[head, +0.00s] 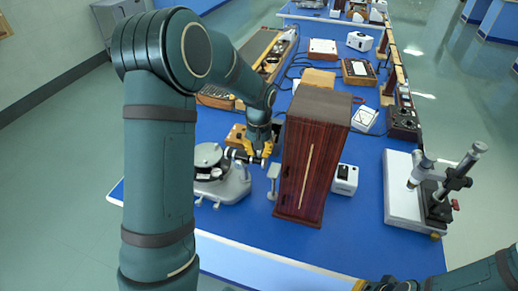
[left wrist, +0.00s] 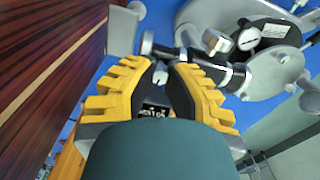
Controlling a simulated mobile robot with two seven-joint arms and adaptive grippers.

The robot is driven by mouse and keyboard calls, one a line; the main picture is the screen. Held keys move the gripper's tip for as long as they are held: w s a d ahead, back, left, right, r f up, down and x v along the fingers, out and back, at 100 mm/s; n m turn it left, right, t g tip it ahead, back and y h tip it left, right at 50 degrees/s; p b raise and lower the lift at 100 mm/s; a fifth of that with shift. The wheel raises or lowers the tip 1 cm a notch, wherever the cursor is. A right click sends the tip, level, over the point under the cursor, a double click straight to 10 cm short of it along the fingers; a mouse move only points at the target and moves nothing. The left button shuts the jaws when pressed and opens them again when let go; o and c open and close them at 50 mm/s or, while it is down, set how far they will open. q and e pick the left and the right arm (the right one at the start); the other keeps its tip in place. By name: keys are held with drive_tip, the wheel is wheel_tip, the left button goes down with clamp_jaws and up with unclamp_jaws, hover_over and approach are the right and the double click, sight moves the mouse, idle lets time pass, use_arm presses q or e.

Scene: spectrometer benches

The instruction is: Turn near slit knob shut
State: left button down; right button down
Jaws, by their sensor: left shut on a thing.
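The near spectrometer (head: 222,185), grey with a round table and a black-banded tube, stands at the bench's near left. It also shows at the upper right in the left wrist view (left wrist: 275,60). My left gripper (head: 258,150) is at the tube's end, beside the wooden cabinet. In the left wrist view its yellow-padded fingers (left wrist: 162,75) close around a small grey knob (left wrist: 160,76) at the tube's slit end. The knob's turn angle cannot be read. My right gripper (head: 372,286) shows only partly at the bottom edge, away from the spectrometer.
A tall dark wooden cabinet (head: 312,150) stands close right of my left gripper. A small white box (head: 344,180) and a microscope stand (head: 432,195) are farther right. Instruments and cables crowd the bench behind. The blue bench front (head: 270,228) is clear.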

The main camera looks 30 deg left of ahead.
sight(259, 152)
use_arm(q)
drive_tip(key=shift+n, duration=0.9)
drive_tip(key=c, duration=0.9)
unclamp_jaws()
wheel_tip(259, 152, up, 12)
drive_tip(key=shift+r, duration=0.1)
